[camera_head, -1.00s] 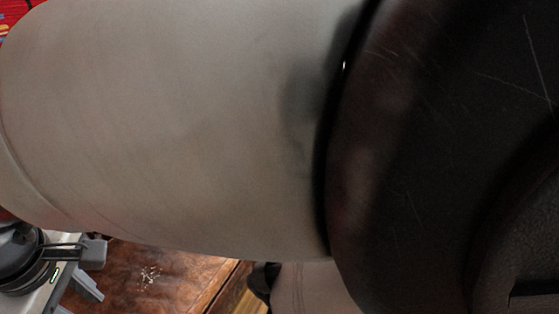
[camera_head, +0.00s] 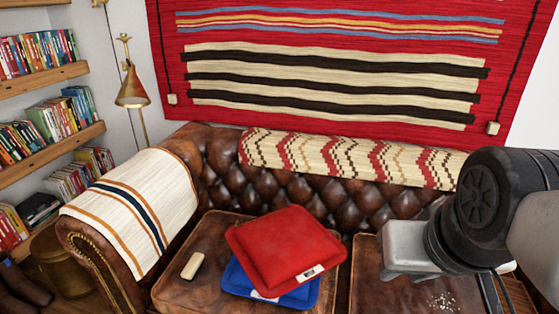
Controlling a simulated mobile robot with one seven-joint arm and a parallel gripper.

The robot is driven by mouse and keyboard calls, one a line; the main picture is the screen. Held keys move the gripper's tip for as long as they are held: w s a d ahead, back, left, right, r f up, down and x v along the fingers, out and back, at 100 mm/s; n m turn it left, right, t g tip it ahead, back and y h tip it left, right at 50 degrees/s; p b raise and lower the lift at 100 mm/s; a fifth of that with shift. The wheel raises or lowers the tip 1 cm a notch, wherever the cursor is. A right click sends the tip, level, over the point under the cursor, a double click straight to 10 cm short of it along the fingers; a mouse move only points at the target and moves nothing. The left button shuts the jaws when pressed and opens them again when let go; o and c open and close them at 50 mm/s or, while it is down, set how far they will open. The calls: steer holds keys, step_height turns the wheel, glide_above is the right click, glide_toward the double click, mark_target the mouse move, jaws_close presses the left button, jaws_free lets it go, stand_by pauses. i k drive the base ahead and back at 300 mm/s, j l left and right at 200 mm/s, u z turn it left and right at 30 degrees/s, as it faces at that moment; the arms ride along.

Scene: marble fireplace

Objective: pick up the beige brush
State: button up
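A small beige block-like object, which appears to be the beige brush (camera_head: 193,265), lies at a slant on the left seat cushion of the brown leather sofa, left of the pillows. Its bristles cannot be made out. My gripper (camera_head: 408,252) is at the right, over the right seat cushion, well to the right of the brush and apart from it. Its fingers are not clear enough to tell open from shut. Nothing held can be made out.
A red pillow (camera_head: 287,248) overlaps a blue pillow (camera_head: 268,284) between the brush and my gripper. A striped blanket (camera_head: 138,207) covers the left armrest. Pale crumbs (camera_head: 443,302) lie on the right cushion. A brass lamp (camera_head: 131,91) and bookshelves (camera_head: 40,79) stand left.

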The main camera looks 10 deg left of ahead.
mark_target(197, 260)
steer(key=k+u, duration=0.1)
steer(key=u, duration=0.3)
steer(key=k+u, duration=0.15)
steer(key=u, duration=0.3)
steer(key=k+u, duration=0.1)
steer(key=u, duration=0.3)
steer(key=z, duration=1.65)
steer(key=u, duration=1.65)
